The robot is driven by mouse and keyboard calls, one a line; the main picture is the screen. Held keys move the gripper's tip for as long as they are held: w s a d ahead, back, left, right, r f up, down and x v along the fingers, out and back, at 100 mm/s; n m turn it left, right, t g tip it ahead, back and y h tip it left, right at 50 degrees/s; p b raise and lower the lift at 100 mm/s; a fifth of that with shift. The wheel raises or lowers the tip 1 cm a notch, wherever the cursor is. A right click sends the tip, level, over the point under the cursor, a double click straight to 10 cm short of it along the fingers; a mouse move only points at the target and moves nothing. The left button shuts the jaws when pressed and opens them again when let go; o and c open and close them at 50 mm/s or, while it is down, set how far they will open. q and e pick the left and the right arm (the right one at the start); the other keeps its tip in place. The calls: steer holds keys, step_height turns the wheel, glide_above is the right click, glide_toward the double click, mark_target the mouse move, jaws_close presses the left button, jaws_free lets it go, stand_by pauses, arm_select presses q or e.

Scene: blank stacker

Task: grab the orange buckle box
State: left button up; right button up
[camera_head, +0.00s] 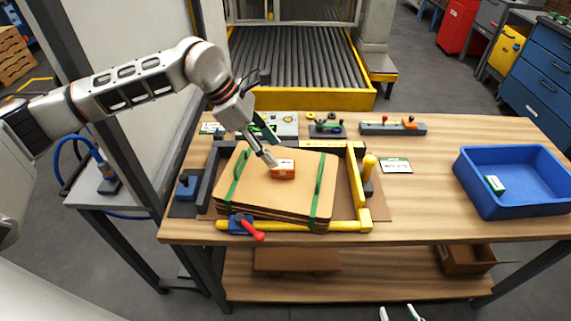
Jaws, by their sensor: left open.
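The orange buckle box (283,170) lies on top of a stack of brown cardboard sheets (258,193) on the wooden table. It is small, orange, with a pale label on its upper face. My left gripper (269,156) reaches down from the upper left, with its tips just to the left of and above the box. It is open, and I cannot tell whether a finger touches the box. My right gripper (400,312) shows only as small tips at the bottom edge, below the table; its state is unclear.
Green straps (318,186) cross the stack. A yellow and dark frame (290,226) with a red-handled clamp (250,232) surrounds it. A blue bin (548,192) holding a small green and white item stands at the right. Switch boxes line the table's back. The table between frame and bin is mostly clear.

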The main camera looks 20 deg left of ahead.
mark_target(282, 164)
arm_select(q)
steer(key=shift+s+d+f+b, duration=0.1)
steer(key=shift+d+f+b, duration=0.3)
steer(key=shift+f, duration=0.35)
steer(key=b+x, duration=0.2)
steer(key=x, duration=0.3)
steer(key=shift+b, duration=0.3)
steer(key=shift+r, duration=0.1)
steer(key=shift+c, duration=1.1)
steer(key=c, duration=1.1)
arm_select(e)
steer(key=f, duration=0.4)
steer(key=shift+s, duration=0.3)
